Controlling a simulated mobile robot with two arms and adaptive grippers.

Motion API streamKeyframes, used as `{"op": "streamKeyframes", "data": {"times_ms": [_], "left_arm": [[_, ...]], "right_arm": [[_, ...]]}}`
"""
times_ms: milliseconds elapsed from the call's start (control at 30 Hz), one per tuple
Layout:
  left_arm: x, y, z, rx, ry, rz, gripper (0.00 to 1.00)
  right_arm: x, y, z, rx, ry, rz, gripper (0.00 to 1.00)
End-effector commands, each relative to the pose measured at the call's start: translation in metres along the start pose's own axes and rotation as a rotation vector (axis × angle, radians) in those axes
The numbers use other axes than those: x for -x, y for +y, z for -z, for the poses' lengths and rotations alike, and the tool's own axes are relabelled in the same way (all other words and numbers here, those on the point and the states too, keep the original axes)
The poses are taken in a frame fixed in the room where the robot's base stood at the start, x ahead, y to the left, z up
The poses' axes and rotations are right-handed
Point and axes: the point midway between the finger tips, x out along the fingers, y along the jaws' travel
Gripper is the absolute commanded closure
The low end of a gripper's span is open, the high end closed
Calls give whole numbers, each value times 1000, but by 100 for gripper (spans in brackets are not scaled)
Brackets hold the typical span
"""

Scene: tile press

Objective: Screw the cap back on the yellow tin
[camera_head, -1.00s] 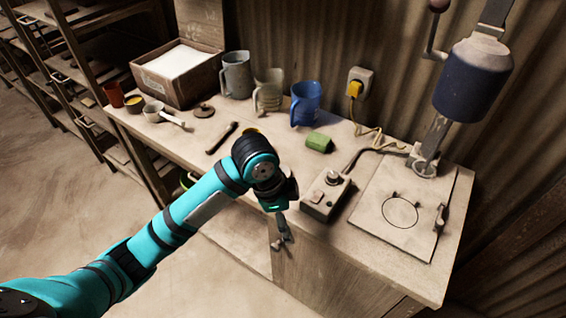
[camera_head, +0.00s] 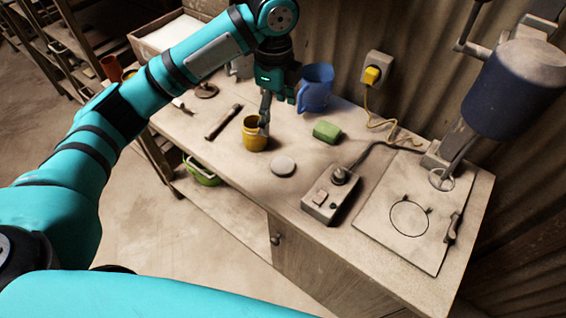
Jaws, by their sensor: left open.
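The yellow tin (camera_head: 254,139) stands upright on the bench, left of the middle. Its top looks open and dark. A flat pale grey disc (camera_head: 283,166), which looks like the cap, lies on the bench to the right and in front of the tin. My left gripper (camera_head: 277,115) is open and points down, just above and to the right of the tin. One finger overlaps the tin's right rim in the picture; I cannot tell if it touches. Nothing shows between the fingers. My right gripper is not in view.
A green block (camera_head: 326,131), a blue jug (camera_head: 315,88) and a control box (camera_head: 332,196) with a cable stand to the right. A dark tool (camera_head: 222,122) lies left of the tin. The press (camera_head: 510,85) and its plate (camera_head: 385,220) are at the far right.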

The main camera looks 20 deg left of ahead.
Motion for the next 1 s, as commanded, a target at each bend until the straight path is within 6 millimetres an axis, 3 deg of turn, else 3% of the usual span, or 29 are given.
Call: {"op": "streamKeyframes", "data": {"times_ms": [167, 633, 800, 1000], "left_arm": [[-14, 1, 0, 1, 0, -4, 15], [-108, 0, 1, 3, 0, -2, 15], [-122, 0, 1, 1, 1, 0, 15], [-123, 0, 1, 1, 1, 1, 15]], "right_arm": [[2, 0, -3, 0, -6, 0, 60], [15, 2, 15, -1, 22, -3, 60], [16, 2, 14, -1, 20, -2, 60], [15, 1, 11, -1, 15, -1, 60]]}}
